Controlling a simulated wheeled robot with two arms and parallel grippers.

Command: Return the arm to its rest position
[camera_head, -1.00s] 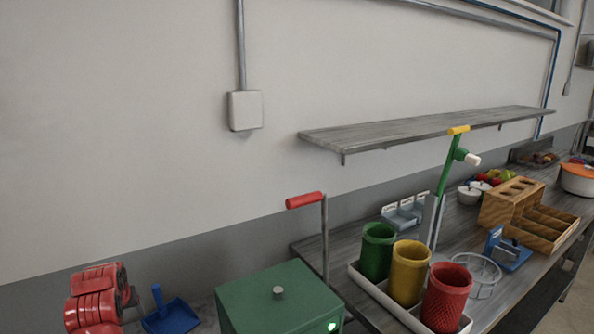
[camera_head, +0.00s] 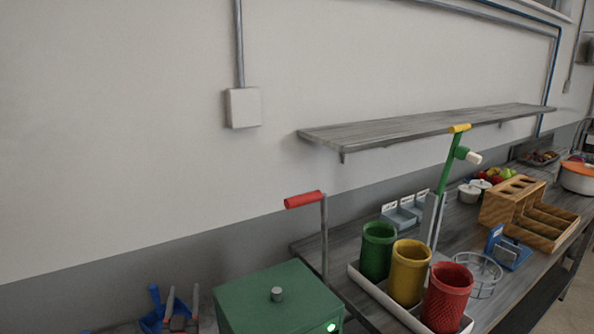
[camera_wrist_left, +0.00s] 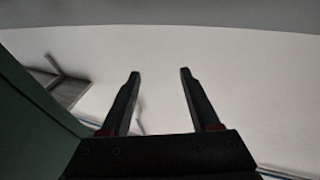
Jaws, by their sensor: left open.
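The rest of the left arm is below the head view. My right gripper is not in view.
The green box (camera_head: 278,300) with a red-handled lever (camera_head: 305,199) stands just right of the gripper. Farther right, green, yellow (camera_head: 409,272) and red cups stand in a white tray on the workbench. A wall shelf (camera_head: 430,127) hangs above.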

